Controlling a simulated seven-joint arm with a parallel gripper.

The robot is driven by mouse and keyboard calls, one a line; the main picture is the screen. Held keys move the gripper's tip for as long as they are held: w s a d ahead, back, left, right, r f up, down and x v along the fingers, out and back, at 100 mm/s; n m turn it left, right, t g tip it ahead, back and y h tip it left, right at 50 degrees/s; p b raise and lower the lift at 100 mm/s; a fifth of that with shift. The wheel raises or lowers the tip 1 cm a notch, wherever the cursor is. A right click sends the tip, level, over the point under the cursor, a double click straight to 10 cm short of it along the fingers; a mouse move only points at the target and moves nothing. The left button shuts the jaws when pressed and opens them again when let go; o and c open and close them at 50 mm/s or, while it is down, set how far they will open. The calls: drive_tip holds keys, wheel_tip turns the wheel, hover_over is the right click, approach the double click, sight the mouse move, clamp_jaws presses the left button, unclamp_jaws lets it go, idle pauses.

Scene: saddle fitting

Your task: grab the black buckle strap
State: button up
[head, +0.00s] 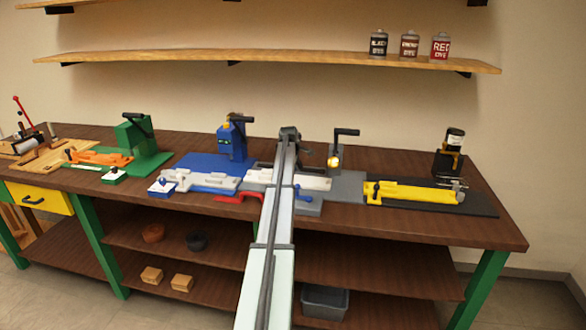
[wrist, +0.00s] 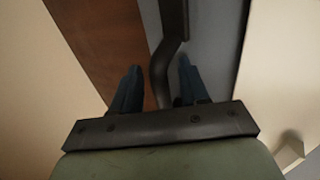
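In the wrist view, my gripper (wrist: 159,68) has two dark blue fingers standing apart. A dark bent strip (wrist: 173,25) runs down from the top edge and passes between them, with a gap on the left finger's side. It may be the black buckle strap, but I see no buckle and cannot tell for sure. Whether it touches the right finger is unclear. In the head view, my arm reaches up over the middle of the bench to the grey station, and its end (head: 289,134) hides part of it. I cannot make out the fingers there.
The brown workbench (head: 510,232) holds a green press (head: 135,132), a blue press (head: 232,140), a black crank (head: 346,132) and a yellow fixture (head: 415,193). A red hooked piece (head: 232,198) lies near the front edge. Three dye cans, one the red can (head: 440,47), stand on the shelf above.

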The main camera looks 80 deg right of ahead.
clamp_jaws()
idle(0.3)
